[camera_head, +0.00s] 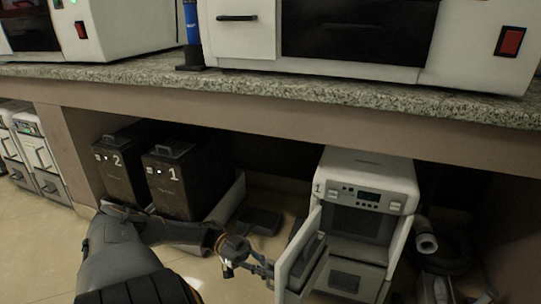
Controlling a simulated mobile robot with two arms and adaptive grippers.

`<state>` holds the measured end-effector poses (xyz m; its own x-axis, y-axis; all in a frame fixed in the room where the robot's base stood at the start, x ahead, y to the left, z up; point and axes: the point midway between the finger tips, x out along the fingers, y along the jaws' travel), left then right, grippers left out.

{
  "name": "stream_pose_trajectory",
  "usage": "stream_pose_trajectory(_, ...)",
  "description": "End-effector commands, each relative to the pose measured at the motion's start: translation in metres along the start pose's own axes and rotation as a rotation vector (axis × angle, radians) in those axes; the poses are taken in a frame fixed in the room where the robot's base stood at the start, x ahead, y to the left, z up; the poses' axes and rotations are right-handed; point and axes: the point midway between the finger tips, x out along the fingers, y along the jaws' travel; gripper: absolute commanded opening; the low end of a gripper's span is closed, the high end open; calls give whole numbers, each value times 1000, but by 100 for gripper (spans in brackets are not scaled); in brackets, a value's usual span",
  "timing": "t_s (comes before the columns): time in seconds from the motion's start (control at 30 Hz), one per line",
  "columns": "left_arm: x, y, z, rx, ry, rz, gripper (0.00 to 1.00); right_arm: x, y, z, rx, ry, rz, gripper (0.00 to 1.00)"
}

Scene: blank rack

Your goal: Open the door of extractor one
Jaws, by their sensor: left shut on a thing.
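The white machine marked 1, which I take as extractor one (372,168), stands under the counter at the right, with a small display and buttons on its upper front. Its door (298,262) is hinged on the left and stands swung out towards me, showing the dark front opening. My left gripper (264,270) is at the outer face of this door, shut on what appears to be its handle. The fingers hide most of the handle. My left arm reaches in from the lower left. My right gripper is not in view.
Two dark boxes marked 2 (118,182) and 1 (172,186) stand under the counter to the left. A stone-topped counter (270,88) runs above, carrying white machines. Tiled floor is open at the lower left.

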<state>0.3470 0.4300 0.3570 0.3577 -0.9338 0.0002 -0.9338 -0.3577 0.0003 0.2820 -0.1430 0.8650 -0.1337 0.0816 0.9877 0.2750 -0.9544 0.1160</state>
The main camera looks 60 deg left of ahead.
Motion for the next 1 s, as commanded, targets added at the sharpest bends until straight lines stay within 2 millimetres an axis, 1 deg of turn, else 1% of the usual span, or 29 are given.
stream_pose_trajectory(0.27,0,1,1,-2,-2,2,0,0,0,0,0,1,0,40)
stream_pose_trajectory(0.3,0,1,1,-2,-2,2,16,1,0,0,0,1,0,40)
stream_pose_trajectory(0.33,0,1,1,-2,-2,2,19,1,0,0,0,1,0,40)
stream_pose_trajectory(0.67,-2,0,0,0,-1,0,19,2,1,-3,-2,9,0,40)
stream_pose_trajectory(0.77,-10,0,1,0,-3,-2,19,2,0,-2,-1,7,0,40)
stream_pose_trajectory(1.0,-47,0,1,0,-2,-3,19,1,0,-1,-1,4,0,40)
